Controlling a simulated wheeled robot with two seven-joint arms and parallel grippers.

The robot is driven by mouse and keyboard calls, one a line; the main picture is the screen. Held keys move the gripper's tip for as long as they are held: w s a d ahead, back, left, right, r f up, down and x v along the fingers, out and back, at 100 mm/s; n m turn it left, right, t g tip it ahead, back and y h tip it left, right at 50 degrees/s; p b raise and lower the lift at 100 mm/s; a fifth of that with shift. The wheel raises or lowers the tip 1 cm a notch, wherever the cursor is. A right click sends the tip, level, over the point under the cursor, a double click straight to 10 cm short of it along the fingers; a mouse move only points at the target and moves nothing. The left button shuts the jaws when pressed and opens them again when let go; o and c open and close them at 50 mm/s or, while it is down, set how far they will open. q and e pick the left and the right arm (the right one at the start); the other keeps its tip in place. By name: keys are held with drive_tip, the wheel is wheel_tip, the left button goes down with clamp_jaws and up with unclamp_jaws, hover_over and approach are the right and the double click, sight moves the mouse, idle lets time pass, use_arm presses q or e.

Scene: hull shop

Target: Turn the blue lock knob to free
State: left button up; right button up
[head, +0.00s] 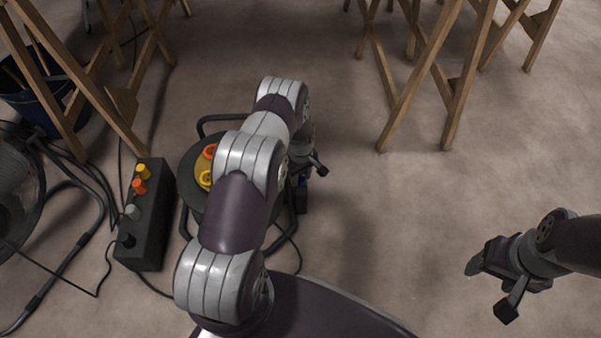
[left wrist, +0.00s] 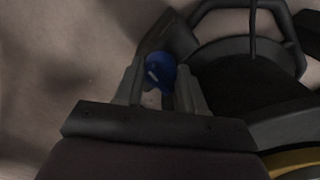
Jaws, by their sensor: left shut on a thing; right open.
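The blue lock knob (left wrist: 160,70) shows in the left wrist view, on the side of the dark cable reel (left wrist: 235,75). My left gripper (left wrist: 160,88) is shut on it, with one finger on each side of the knob. In the head view the black reel (head: 188,172) is partly hidden behind my left arm. My left gripper (head: 309,184) is at the reel's right side there, and the knob is too hidden to make out clearly. The knob's turn angle and any lock marking cannot be read. My right gripper (head: 491,290) is open and empty over bare floor at the lower right.
A black control box (head: 148,235) with orange, yellow and grey knobs stands left of the reel. Cables and a fan-like guard (head: 18,190) lie further left. Wooden trestles (head: 425,85) and a blue bucket (head: 40,105) stand behind. The floor between reel and right gripper is clear.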

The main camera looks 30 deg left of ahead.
sight(301, 175)
use_arm(q)
drive_tip(key=n+p, duration=0.1)
drive_tip(key=n, duration=0.4)
drive_tip(key=shift+n, duration=0.3)
drive_tip(key=n, duration=0.5)
drive_tip(key=shift+n, duration=0.7)
drive_tip(key=o, duration=1)
drive_tip(key=shift+o, duration=0.2)
wheel_tip(301, 175, up, 13)
drive_tip(key=p, duration=0.7)
drive_tip(key=shift+f, duration=0.15)
